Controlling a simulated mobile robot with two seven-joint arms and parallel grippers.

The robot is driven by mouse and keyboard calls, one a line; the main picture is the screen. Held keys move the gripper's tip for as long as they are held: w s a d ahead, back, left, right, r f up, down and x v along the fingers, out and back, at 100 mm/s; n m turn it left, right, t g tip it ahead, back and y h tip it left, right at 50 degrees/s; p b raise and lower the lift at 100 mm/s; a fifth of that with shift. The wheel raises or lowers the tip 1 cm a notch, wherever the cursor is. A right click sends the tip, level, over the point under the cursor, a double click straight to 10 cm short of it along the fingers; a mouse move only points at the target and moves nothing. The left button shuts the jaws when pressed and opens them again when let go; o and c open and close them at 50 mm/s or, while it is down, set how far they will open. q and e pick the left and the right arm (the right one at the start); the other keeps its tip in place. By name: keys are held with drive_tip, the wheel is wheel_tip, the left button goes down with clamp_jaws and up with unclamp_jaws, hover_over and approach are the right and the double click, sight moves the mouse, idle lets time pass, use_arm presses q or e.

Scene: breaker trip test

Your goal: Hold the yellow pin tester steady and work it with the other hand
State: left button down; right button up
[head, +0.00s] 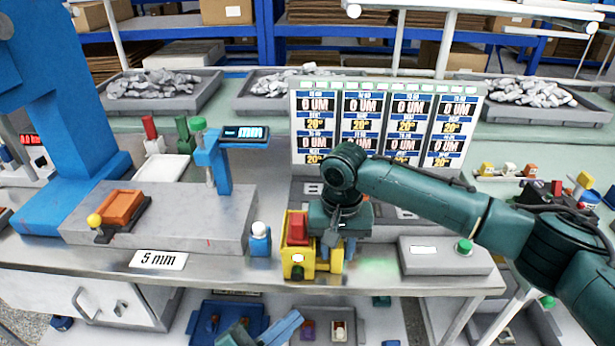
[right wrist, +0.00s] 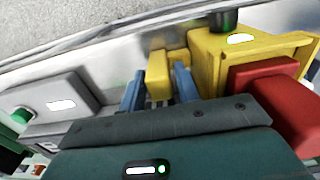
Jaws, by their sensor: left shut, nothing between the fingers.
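The yellow pin tester (head: 298,271) stands upright near the front edge of the bench, with a red block (head: 298,228) on its left part. It also shows in the right wrist view (right wrist: 207,62), with the red block (right wrist: 275,98) at the right. My right gripper (head: 337,256) is over the tester's right part. In the right wrist view its blue fingers (right wrist: 160,85) stand on either side of a narrow yellow upright; whether they press on it is unclear. My left gripper (head: 290,322) is shut and empty, low in front of the bench, partly cut off by the frame.
A grey box with a green button (head: 465,247) stands right of the tester. A small blue block with a white knob (head: 259,238) and a grey slab (head: 170,215) are to the left. A display board (head: 387,125) stands behind. A lower shelf holds a blue tray (head: 228,310).

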drive_tip(key=o, duration=0.3)
